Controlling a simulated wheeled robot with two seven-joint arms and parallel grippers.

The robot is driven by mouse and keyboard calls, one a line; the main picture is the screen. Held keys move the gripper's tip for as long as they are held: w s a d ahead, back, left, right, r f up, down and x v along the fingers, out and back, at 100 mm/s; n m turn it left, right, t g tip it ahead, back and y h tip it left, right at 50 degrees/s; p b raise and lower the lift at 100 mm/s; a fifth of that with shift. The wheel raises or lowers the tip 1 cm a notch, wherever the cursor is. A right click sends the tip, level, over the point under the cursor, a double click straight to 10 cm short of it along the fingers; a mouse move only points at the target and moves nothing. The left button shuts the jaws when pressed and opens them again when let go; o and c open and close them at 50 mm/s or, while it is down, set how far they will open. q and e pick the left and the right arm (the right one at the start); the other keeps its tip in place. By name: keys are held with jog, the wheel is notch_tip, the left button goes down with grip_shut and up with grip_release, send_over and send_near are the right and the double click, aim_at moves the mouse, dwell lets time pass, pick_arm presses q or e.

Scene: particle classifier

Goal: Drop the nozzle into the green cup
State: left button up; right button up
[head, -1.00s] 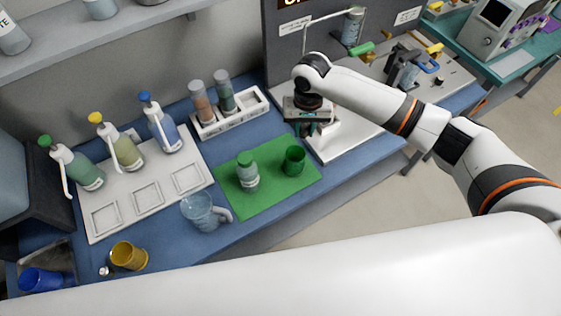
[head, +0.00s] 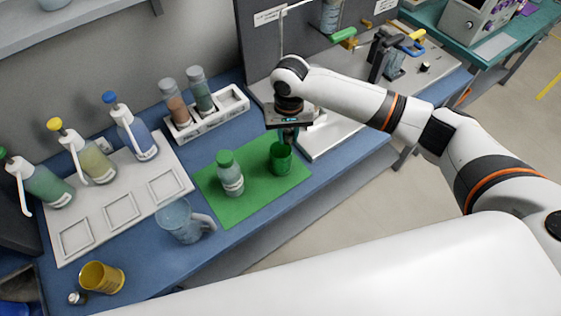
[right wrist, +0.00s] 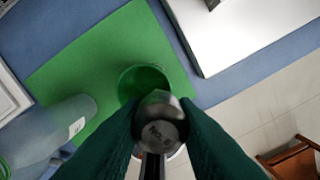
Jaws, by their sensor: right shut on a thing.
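The green cup (head: 281,162) stands on the green mat, upright, with its mouth partly hidden behind my right gripper (head: 289,136). In the right wrist view, my right gripper (right wrist: 160,128) is shut on a grey metal nozzle (right wrist: 159,110). The nozzle overlaps the near part of the green cup's opening (right wrist: 140,78) in that view. In the head view the fingertips are just over the cup's far rim; the exact height is hard to tell. The nozzle is not clear there. My left gripper is not in view.
A green-capped bottle (head: 229,175) stands on the green mat (head: 245,208) beside the cup. A clear jug (head: 178,222) is in front. A white tube rack (head: 235,104) is behind, and a white plate edge (head: 326,146) lies to the right. A yellow cup (head: 102,277) is at front left.

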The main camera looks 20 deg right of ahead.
jog(key=o, duration=1.1)
jog(key=shift+c, duration=0.2)
jog(key=shift+r, duration=0.1)
notch_tip(320, 180, up, 12)
jog(key=b, duration=0.1)
